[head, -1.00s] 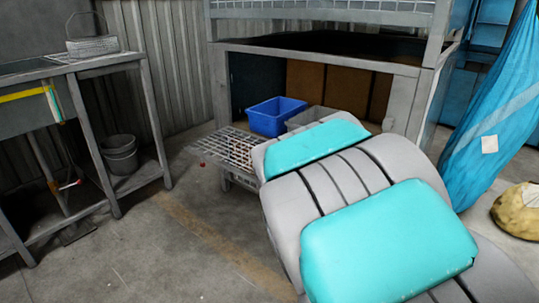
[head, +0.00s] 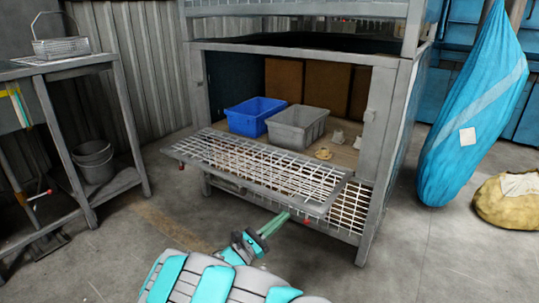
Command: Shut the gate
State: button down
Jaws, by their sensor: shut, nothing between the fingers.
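The gate (head: 335,190) is a white wire-mesh panel in a grey frame at the front of the cabinet (head: 376,130). It is swung down and open, lying close to flat and sticking out from the opening. Small red-tipped parts show near its front corners, one at the left (head: 181,167) and one at the right (head: 306,221). My gripper (head: 286,214) has green fingers and is shut and empty. It is at the gate's front edge, left of the right red tip; I cannot tell if it touches the mesh.
Inside the cabinet are a blue bin (head: 252,116), a grey bin (head: 298,126) and small items. A blue hanging bag (head: 470,120) and a yellow sack (head: 507,203) are at the right.

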jog(key=w+a+f+n+t+y, duration=0.1)
jog(key=a+f+n+t+y, duration=0.35)
jog(key=a+f, duration=0.45)
jog(key=w+a+b+x, duration=0.1)
jog(key=b+x, duration=0.4)
jog(key=x, duration=1)
jog(key=shift+w+d+f+n+t, duration=0.15)
jog(key=shift+w+f+n+t, duration=0.05)
jog(key=shift+w+n+t, duration=0.2)
jog(key=shift+r, duration=0.95)
jog(key=shift+r, duration=0.2)
